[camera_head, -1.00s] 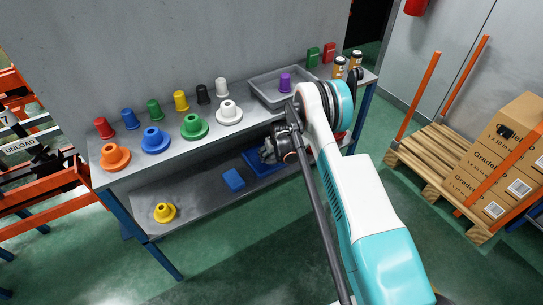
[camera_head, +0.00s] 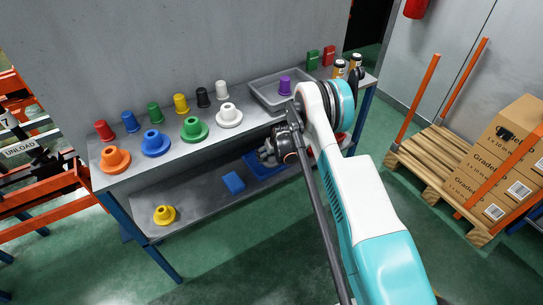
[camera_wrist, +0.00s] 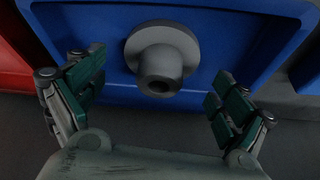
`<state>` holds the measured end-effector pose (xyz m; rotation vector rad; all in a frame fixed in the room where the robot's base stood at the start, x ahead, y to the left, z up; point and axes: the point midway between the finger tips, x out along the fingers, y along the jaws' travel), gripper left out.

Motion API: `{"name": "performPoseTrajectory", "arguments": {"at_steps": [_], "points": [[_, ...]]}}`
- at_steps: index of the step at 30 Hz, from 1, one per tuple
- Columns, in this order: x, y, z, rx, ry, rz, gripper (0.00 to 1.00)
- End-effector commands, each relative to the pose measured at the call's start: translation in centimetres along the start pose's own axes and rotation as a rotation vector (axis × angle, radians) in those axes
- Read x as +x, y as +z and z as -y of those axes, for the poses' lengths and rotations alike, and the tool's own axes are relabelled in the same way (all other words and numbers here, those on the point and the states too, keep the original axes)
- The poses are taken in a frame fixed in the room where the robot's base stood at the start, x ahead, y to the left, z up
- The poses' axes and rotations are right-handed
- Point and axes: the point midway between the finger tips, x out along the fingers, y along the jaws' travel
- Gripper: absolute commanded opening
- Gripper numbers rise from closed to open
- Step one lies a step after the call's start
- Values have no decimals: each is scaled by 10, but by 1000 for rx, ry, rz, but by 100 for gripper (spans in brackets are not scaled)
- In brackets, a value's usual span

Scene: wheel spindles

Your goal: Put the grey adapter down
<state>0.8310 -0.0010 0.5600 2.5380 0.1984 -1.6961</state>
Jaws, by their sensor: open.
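In the wrist view the grey adapter (camera_wrist: 162,55), a flanged round piece with a hole in its end, lies in a blue tray (camera_wrist: 250,50). My gripper (camera_wrist: 155,95) is open, with its fingers spread to either side of the adapter and apart from it. In the head view my gripper (camera_head: 268,155) is at the lower shelf, by the blue tray (camera_head: 262,168). The adapter cannot be made out in the head view, where my arm and gripper cover much of that area.
The upper shelf holds several coloured cups and flanged adapters, and a grey tray (camera_head: 262,98) with a purple cup (camera_head: 285,86). A blue block (camera_head: 233,183) and a yellow adapter (camera_head: 165,214) are on the lower shelf (camera_head: 200,197). A red bin (camera_wrist: 12,60) adjoins the blue tray.

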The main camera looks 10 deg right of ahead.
Motion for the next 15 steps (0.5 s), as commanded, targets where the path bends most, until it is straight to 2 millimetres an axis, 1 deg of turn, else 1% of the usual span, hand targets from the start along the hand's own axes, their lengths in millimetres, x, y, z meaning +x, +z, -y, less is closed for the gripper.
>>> {"name": "performPoseTrajectory", "arguments": {"at_steps": [1, 2, 3, 9, 15], "points": [[-13, -1, 0, 0, 0, 0, 93], [-18, 1, 0, 0, 0, 0, 93], [-19, 11, -1, 1, 0, 1, 93], [-36, 52, -1, 2, 0, 0, 93], [-50, 88, -1, 1, 0, 0, 93]]}}
